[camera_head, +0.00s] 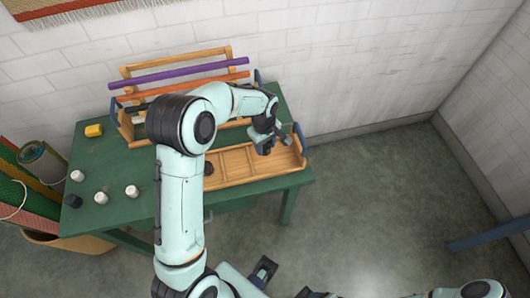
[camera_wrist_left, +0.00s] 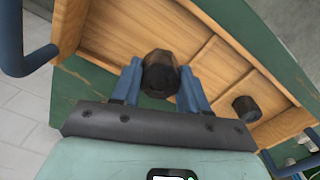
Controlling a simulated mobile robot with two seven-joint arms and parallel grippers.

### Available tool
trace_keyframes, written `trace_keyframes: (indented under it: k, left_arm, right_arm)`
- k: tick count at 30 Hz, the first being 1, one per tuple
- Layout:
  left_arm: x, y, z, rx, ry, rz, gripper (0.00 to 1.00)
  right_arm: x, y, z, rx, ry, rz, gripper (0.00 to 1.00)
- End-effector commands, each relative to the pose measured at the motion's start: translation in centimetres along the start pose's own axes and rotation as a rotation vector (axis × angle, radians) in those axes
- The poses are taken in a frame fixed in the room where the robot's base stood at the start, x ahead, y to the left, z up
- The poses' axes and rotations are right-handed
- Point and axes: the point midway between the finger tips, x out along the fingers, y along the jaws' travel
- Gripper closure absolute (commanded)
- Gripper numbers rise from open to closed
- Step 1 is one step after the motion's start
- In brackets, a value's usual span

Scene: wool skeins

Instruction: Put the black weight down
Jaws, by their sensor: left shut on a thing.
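My left gripper (camera_head: 265,150) is over the right part of the wooden tray (camera_head: 229,183) on the green table. In the left wrist view the blue fingers of this gripper (camera_wrist_left: 161,88) are shut on a dark, faceted black weight (camera_wrist_left: 160,70). The weight is above or in a tray compartment; I cannot tell if it touches the floor. Another black weight (camera_wrist_left: 246,107) stands in a different compartment; it also shows at the tray's left end in the head view (camera_head: 208,168).
On the table's left stand a yellow block (camera_head: 93,130), white weights (camera_head: 132,191) and a black one (camera_head: 73,201). A wooden rack with purple (camera_head: 178,76) and orange rolls stands behind the tray. The tray has blue end handles.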

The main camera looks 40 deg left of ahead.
Motion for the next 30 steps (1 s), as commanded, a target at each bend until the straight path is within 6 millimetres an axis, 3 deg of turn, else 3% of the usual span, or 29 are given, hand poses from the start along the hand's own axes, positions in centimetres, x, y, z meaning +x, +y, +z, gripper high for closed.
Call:
trace_keyframes:
  k: [5, 14, 25, 26, 28, 30]
  left_arm:
    - [1.1, 0.1, 0.0, 0.000, 0.001, 0.002, 1.00]
    - [4.9, -0.1, -0.1, -0.001, 0.000, 0.001, 1.00]
    - [5.3, 0.0, -0.1, 0.000, 0.001, 0.003, 1.00]
    - [5.4, -0.1, -0.1, 0.000, 0.000, 0.002, 0.53]
    - [5.3, -0.1, -0.1, 0.000, 0.000, 0.002, 0.30]
    - [5.3, -0.1, -0.1, 0.000, 0.000, 0.002, 0.30]
  right_arm:
    - [0.1, 0.0, 0.0, 0.000, 0.000, 0.000, 0.30]
    - [0.3, 0.1, 0.0, 0.000, -0.001, 0.000, 0.30]
    - [0.6, 0.2, 0.1, 0.001, -0.002, 0.001, 0.30]
    - [0.6, 0.2, 0.1, 0.001, -0.002, 0.001, 0.30]
    - [0.5, 0.2, 0.1, 0.001, -0.002, 0.001, 0.30]
    - [0.5, 0.2, 0.0, 0.001, -0.002, 0.001, 0.30]
